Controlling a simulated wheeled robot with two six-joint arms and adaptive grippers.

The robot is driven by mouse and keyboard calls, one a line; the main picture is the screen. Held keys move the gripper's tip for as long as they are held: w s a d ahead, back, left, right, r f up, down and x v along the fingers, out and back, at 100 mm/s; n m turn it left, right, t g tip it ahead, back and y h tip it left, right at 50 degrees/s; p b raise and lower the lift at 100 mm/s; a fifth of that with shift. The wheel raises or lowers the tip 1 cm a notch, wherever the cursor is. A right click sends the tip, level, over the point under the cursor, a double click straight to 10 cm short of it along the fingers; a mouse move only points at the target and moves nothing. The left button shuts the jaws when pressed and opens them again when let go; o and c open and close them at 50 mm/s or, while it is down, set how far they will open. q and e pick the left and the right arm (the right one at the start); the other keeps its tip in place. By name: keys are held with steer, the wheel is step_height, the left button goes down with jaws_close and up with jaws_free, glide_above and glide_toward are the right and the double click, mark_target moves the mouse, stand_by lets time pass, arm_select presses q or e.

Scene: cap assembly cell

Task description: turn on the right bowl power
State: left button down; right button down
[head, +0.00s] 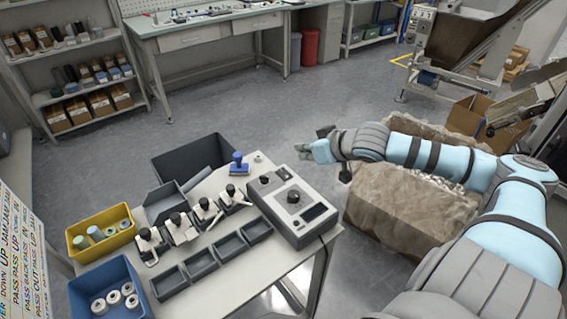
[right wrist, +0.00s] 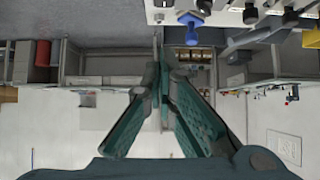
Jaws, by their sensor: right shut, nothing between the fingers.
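A grey control box (head: 292,212) stands at the right end of the worktable. It has a black knob (head: 293,196) near its middle, another at its upper left and a dark panel (head: 314,212) at its lower right. No label on it is readable, so I cannot tell which part is the right bowl power. My right gripper (head: 306,148) is shut and empty, beyond the box and apart from it, with fingers pointing left. In the right wrist view its green-padded fingers (right wrist: 162,60) meet at the tips. My left gripper is not in view.
A blue-handled stamp (head: 238,158) stands behind the box. Several lever fixtures and small black trays (head: 230,243) fill the worktable. A yellow bin (head: 100,250) and a blue bin (head: 80,290) sit at left. A large brown wrapped block (head: 385,222) lies under my right arm.

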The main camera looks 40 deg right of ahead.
steer(key=b, duration=0.3)
glide_above(285, 172)
step_height(285, 172, down, 6)
steer(key=shift+s+a+f, duration=0.1)
steer(key=shift+f, duration=0.15)
step_height(285, 172, down, 3)
steer(key=shift+r, duration=0.15)
steer(key=shift+f+b, duration=0.35)
steer(key=shift+f, duration=0.15)
